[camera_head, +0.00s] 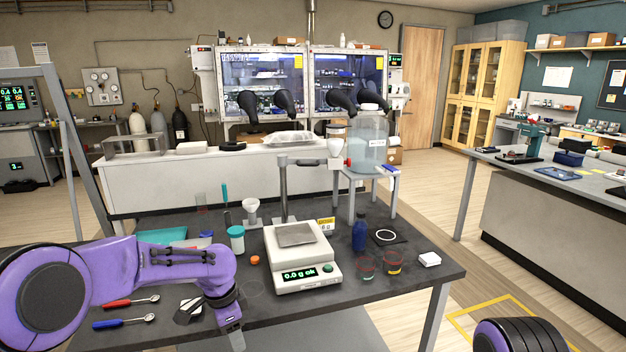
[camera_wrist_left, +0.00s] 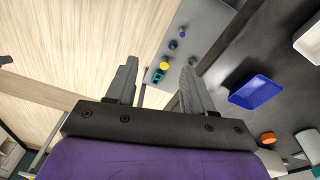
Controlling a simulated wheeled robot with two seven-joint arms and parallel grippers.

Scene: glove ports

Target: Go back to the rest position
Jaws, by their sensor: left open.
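My purple left arm comes in from the left in the head view. Its gripper (camera_head: 232,335) points down at the near edge of the dark table (camera_head: 405,280), left of the white balance (camera_head: 300,256). In the left wrist view the two grey fingers (camera_wrist_left: 160,85) stand apart with nothing between them. Part of my right arm (camera_head: 520,336) shows at the bottom right of the head view; its gripper is out of frame.
Red (camera_head: 130,301) and blue (camera_head: 124,321) handled scoops lie beside my left forearm. A large clear carboy (camera_head: 368,140) stands on a stool behind.

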